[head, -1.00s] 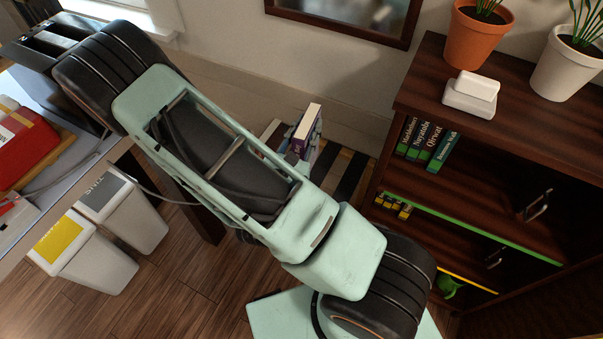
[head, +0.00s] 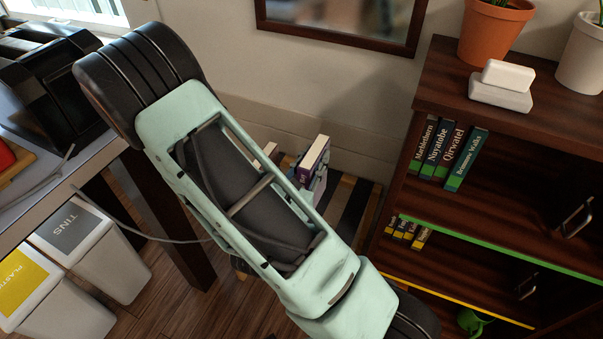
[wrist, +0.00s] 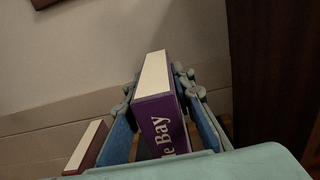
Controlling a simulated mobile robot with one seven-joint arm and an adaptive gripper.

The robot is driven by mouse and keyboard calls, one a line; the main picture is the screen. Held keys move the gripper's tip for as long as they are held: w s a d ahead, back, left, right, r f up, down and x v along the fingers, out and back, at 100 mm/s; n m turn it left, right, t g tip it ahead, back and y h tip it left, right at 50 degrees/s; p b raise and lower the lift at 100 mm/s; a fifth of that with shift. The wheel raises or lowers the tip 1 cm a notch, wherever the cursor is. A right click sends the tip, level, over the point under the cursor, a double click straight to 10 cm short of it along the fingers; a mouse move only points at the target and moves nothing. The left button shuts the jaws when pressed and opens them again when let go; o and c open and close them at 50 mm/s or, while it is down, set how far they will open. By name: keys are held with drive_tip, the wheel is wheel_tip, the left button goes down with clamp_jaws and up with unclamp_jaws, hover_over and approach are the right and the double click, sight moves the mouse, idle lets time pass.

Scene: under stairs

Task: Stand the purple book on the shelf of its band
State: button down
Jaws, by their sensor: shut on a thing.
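The purple book (wrist: 165,124) is upright between the fingers of my gripper (wrist: 161,108), which is shut on it. White lettering ending in "e Bay" shows on its spine; its lower part is hidden. In the head view the book (head: 315,155) shows past my arm, above a slatted dark-and-light surface, left of the bookcase and apart from it. The bookcase has a shelf with a green edge strip (head: 500,248) and a lower one with a yellow strip (head: 455,304). Any colour band on the book cannot be made out.
Small yellow-banded books (head: 407,231) stand below. A soap-like block (head: 502,84) and plant pots (head: 494,36) top the bookcase. Another book (wrist: 86,147) is left of my gripper.

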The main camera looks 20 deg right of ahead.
drive_tip(key=shift+w+d+f+b, duration=0.1)
drive_tip(key=shift+w+f+b, duration=0.45)
drive_tip(key=shift+b, duration=0.6)
drive_tip(key=w+f+b, duration=0.4)
drive_tip(key=w+f, duration=0.5)
drive_tip(key=f, duration=0.1)
drive_tip(key=shift+w+d+f, duration=0.15)
drive_tip(key=shift+d, duration=0.15)
drive_tip(key=shift+f, duration=0.1)
drive_tip(key=c, duration=1.7)
unclamp_jaws()
drive_tip(key=shift+o, duration=0.2)
